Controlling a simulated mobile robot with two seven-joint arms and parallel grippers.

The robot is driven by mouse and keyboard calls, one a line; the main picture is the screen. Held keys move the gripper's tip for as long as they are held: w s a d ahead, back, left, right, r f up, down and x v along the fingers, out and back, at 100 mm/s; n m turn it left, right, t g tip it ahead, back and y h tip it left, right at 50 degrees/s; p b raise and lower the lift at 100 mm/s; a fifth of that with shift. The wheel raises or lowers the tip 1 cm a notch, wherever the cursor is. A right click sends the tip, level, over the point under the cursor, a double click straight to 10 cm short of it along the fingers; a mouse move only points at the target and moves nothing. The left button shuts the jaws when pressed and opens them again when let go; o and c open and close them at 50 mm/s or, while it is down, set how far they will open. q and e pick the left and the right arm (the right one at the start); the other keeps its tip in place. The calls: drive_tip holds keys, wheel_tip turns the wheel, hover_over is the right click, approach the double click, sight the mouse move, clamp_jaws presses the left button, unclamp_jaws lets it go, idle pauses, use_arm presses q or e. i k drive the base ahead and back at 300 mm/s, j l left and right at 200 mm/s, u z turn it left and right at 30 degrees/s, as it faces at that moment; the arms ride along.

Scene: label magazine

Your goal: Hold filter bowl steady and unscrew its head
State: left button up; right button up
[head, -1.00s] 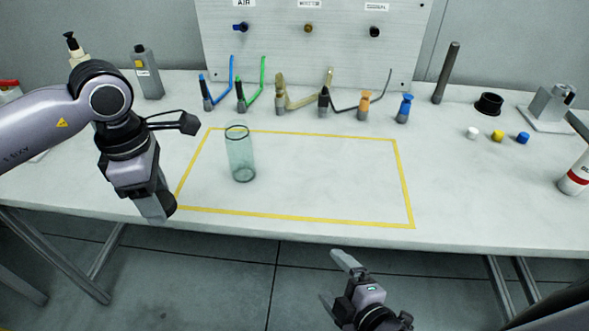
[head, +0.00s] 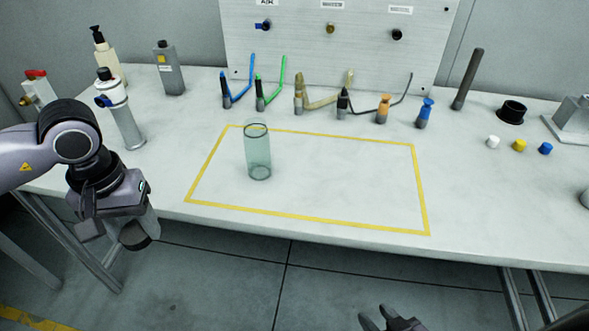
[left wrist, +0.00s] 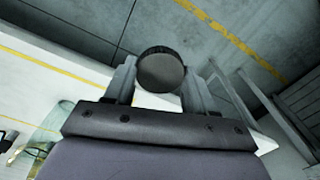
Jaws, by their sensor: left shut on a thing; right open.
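A clear, greenish, open-topped bowl (head: 258,155) stands upright inside the yellow outline on the bench, with no gripper touching it. It also shows at the lower left of the left wrist view (left wrist: 50,125). A filter-like unit (head: 120,112) with a black knob, white head, blue port and grey lower body stands at the bench's left. My left gripper (head: 138,232) is past the front edge, left of the clear bowl. It is shut on a dark round piece (left wrist: 161,71); I cannot tell what it is. My right gripper (head: 376,316) is open at the bottom edge, partly cut off.
Pump bottle (head: 108,62), grey bottle (head: 168,70) and red-topped item (head: 38,90) stand at the left. Several coloured tools (head: 262,92) line the back below the panel (head: 340,45). Small caps (head: 519,146) and a black ring (head: 511,111) are at right. The outlined area (head: 345,220) is otherwise clear.

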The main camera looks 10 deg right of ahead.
sight(256, 135)
drive_tip(key=z, duration=0.85)
drive_tip(key=i+j+z, duration=0.15)
drive_tip(key=z, duration=0.65)
drive_tip(key=i+j, duration=0.15)
drive_tip(key=j, duration=0.15)
drive_tip(key=i+j, duration=0.2)
drive_tip(key=j, duration=0.1)
